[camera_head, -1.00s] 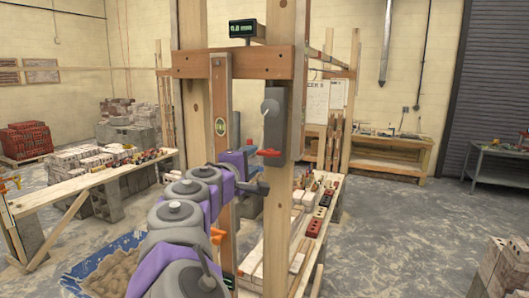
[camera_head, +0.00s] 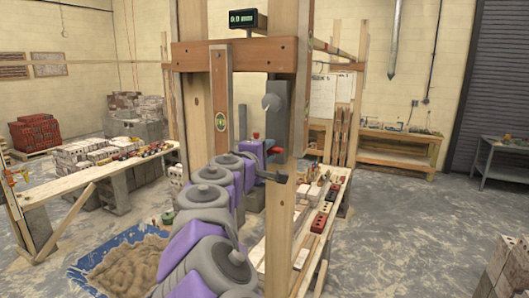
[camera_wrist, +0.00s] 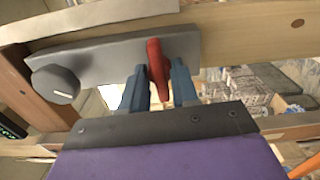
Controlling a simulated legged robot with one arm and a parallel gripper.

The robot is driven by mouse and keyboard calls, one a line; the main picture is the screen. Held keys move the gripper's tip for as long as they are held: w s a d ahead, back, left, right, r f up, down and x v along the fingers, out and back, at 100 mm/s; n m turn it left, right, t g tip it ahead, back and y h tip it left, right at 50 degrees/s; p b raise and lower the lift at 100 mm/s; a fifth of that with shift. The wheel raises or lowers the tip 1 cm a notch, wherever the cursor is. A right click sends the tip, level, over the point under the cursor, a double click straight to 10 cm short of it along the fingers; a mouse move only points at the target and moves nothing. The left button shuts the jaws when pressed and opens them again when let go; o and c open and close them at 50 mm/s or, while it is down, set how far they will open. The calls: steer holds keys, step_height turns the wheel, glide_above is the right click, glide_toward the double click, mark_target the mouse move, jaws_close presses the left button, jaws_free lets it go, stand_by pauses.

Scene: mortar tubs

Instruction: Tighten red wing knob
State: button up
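The red wing knob (camera_wrist: 156,64) sits on a grey metal plate (camera_wrist: 100,60) fixed to the wooden frame. In the wrist view my gripper (camera_wrist: 160,72) has its two blue-grey fingers on either side of the knob, apart from each other. The left finger is close to the knob, and I cannot tell whether either finger touches it. In the head view my gripper (camera_head: 266,148) is at the lower end of the grey plate (camera_head: 276,98), and only small red parts of the knob (camera_head: 277,149) show around it.
A small green readout (camera_head: 243,18) tops the frame. A blue tub of sand (camera_head: 125,262) is on the floor, with a brick-laden bench (camera_head: 90,176) behind.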

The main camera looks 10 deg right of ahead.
steer(key=shift+w+d, duration=0.1)
steer(key=shift+d, duration=0.6)
steer(key=shift+c, duration=2.2)
steer(key=shift+a+f, duration=0.1)
steer(key=shift+f, duration=0.05)
jaws_close()
steer(key=shift+f+m+b, duration=0.1)
steer(key=shift+m+b, duration=0.3)
steer(key=shift+b, duration=0.25)
steer(key=o, duration=0.9)
jaws_free()
steer(key=shift+w+a, duration=0.1)
steer(key=shift+a, duration=0.1)
steer(key=shift+o, duration=0.2)
